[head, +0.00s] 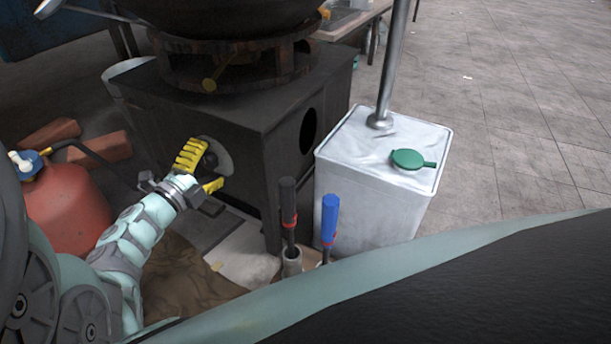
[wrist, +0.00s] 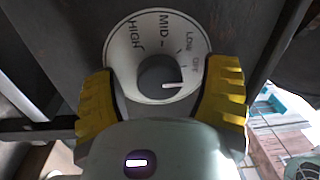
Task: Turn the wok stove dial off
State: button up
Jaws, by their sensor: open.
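The wok stove (head: 215,120) is a dark metal box with a wok (head: 235,12) on its burner ring. Its dial (wrist: 160,72) shows in the wrist view as a grey knob on a white plate marked HIGH, MID, LOW and OFF. The white pointer mark lies to the right, just below the OFF word. The white plate also shows in the head view (head: 222,160). My gripper (head: 203,168) is open at the stove front, its yellow fingers (wrist: 160,78) on either side of the dial. I cannot tell whether they touch the knob, whose lower part is partly hidden.
A red gas tank (head: 68,205) with a hose stands at the left by bricks (head: 95,148). A white metal can (head: 375,190) with a green cap stands right of the stove. Two handled tools (head: 329,220) stand upright in front. Open paved floor (head: 520,110) lies at the right.

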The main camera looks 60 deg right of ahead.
jog(key=s+a, duration=0.1)
jog(key=a, duration=1.1)
jog(key=shift+f, duration=0.4)
